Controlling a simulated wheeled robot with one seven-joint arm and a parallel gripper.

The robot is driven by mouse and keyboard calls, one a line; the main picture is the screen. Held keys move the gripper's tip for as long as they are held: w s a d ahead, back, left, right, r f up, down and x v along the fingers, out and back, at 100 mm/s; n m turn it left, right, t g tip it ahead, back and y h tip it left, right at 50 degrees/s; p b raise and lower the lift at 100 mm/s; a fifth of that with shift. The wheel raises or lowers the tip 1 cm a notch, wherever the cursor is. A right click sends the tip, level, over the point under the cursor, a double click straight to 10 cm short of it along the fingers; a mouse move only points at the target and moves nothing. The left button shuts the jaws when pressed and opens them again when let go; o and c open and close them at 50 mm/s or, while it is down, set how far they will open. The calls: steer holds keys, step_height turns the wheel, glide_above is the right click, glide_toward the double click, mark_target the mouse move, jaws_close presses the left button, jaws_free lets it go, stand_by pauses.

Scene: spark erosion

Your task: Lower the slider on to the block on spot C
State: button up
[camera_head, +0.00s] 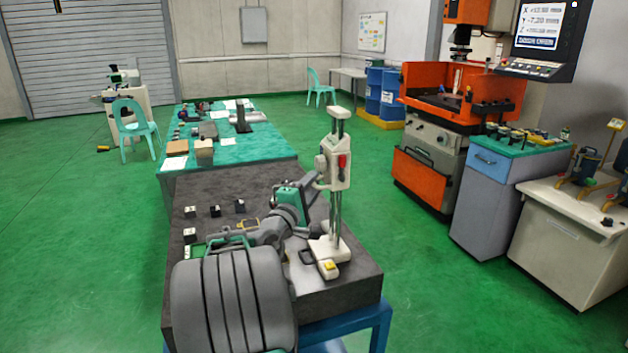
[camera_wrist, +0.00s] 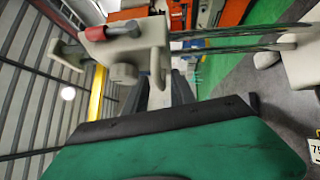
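A cream height gauge stands on the dark stone plate. Its slider (camera_head: 337,163) carries a red handle and sits on two steel columns (camera_head: 336,215), well above the base (camera_head: 328,249). The slider also shows in the wrist view (camera_wrist: 125,45). My gripper (camera_head: 317,182) is at the slider's left side. In the wrist view its two dark fingers (camera_wrist: 165,90) stand on either side of a cream part of the slider; I cannot tell whether they press on it. Small dark blocks with pale labels (camera_head: 215,211) (camera_head: 239,205) (camera_head: 190,211) (camera_head: 190,235) lie on the plate's left. Spot C cannot be made out.
The stone plate (camera_head: 235,180) rests on a blue stand (camera_head: 350,323). A green-topped bench (camera_head: 275,148) adjoins behind. An orange machine (camera_head: 425,170) and a blue cabinet (camera_head: 485,200) stand to the right, across open green floor (camera_head: 400,250).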

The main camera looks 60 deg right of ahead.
steer(key=shift+d, duration=0.5)
jaws_close()
steer(key=shift+r, duration=0.1)
